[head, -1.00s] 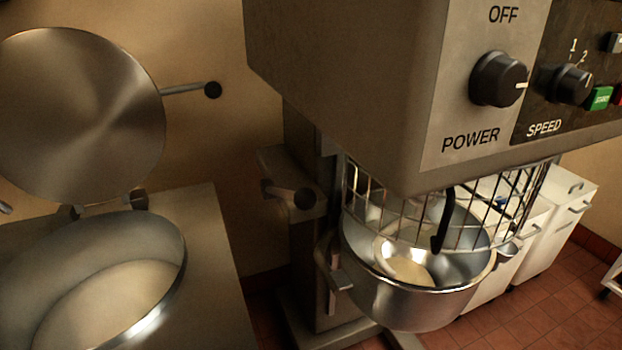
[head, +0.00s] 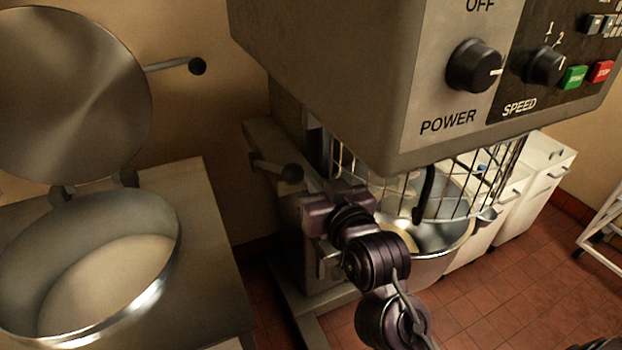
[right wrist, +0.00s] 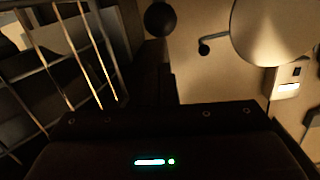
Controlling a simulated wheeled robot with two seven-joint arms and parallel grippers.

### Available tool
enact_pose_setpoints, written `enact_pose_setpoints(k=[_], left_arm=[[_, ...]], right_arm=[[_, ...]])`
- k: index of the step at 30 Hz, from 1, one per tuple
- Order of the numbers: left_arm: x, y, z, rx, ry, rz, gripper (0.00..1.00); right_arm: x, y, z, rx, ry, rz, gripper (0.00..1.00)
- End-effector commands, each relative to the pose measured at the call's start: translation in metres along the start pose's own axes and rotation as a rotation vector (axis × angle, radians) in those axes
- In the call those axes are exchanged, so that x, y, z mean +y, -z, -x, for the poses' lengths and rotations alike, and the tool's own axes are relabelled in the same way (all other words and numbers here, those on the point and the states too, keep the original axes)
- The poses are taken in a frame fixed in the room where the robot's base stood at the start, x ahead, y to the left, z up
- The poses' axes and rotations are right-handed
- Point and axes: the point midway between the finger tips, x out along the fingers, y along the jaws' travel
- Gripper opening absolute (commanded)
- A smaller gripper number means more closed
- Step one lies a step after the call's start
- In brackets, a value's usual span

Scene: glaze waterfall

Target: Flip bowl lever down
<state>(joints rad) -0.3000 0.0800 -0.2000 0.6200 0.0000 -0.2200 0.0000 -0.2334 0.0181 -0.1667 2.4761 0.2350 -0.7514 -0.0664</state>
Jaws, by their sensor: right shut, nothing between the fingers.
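The bowl lever (head: 277,168) is a short metal rod with a black ball knob on the left side of the mixer column. It sticks out roughly level, tilting slightly down toward the knob. The knob also shows at the top of the right wrist view (right wrist: 160,18). My right gripper (head: 318,210) is beside the column, just below and right of the knob, apparently apart from it. It is shut and empty; its fingertips are hard to make out. The steel mixer bowl (head: 440,262) sits under the wire guard, partly hidden by my right arm. My left gripper is out of view.
The mixer head (head: 340,70) overhangs my right arm. The wire guard (head: 465,185) is close to the right of the gripper. A kettle with a raised round lid (head: 75,90) stands at left. Open floor (head: 500,265) lies at lower right.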

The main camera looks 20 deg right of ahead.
Motion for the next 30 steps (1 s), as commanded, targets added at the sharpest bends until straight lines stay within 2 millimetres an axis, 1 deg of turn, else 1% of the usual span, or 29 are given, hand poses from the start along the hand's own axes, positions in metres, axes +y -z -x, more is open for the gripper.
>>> enact_pose_setpoints(k=[1, 2, 4, 9, 12, 15, 20, 30], left_arm=[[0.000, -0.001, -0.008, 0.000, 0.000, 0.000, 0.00], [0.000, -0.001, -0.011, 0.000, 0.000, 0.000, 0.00], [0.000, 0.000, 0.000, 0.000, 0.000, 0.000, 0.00], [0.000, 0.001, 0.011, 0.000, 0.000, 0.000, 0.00], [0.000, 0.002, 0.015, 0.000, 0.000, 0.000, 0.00], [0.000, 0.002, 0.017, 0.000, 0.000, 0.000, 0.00], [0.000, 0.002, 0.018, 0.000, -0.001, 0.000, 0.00], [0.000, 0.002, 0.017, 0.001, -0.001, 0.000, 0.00]], right_arm=[[0.000, -0.002, -0.007, 0.005, 0.000, -0.001, 0.00], [0.000, -0.003, -0.011, 0.005, 0.000, -0.001, 0.00], [-0.001, 0.004, -0.024, 0.001, 0.001, 0.001, 0.00], [-0.001, 0.003, -0.056, -0.001, 0.001, 0.000, 0.00], [-0.001, 0.003, -0.070, -0.001, 0.001, 0.000, 0.00], [-0.001, 0.002, -0.080, -0.001, 0.001, -0.001, 0.00], [-0.001, 0.000, -0.086, 0.000, 0.002, 0.000, 0.00], [-0.001, -0.002, -0.087, 0.001, 0.002, 0.000, 0.00]])
